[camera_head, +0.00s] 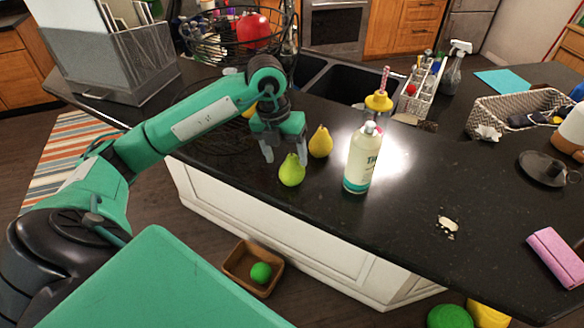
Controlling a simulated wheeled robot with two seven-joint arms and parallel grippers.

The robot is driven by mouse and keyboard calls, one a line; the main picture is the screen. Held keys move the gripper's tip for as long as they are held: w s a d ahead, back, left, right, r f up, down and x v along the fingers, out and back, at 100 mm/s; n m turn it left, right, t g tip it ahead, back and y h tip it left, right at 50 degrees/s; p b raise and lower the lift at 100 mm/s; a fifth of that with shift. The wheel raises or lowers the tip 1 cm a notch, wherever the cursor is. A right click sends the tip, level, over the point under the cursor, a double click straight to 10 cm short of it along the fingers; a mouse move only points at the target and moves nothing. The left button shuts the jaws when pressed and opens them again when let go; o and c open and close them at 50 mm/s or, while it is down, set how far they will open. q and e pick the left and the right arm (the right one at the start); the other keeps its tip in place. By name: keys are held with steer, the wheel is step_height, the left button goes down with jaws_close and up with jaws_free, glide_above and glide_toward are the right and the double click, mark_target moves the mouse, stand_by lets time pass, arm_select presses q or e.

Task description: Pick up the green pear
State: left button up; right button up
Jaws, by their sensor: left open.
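The green pear (291,171) stands upright on the dark countertop (330,220) near its front edge. My left gripper (284,155) points down at the pear from above and behind, with its fingers apart. One finger is left of the pear and the other is close to its top; I cannot tell whether it touches. Nothing shows held in it. A yellow pear (320,142) stands just right of the gripper. My right gripper is not in view.
A white and teal bottle (360,160) stands right of the pears. Behind are the sink (355,85) and a wire fruit basket (235,40). A grey box (110,60) stands at the back left.

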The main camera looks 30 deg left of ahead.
mark_target(291, 169)
arm_select(q)
steer(key=shift+d+f+p, duration=0.15)
steer(key=shift+f+p, duration=0.1)
steer(key=shift+p, duration=0.1)
steer(key=f, duration=0.1)
steer(key=f+p, duration=0.2)
steer(key=shift+w+d+f, duration=0.1)
steer(key=shift+w+d, duration=0.2)
steer(key=shift+d, duration=0.05)
steer(key=shift+f, duration=0.65)
steer(key=c, duration=0.8)
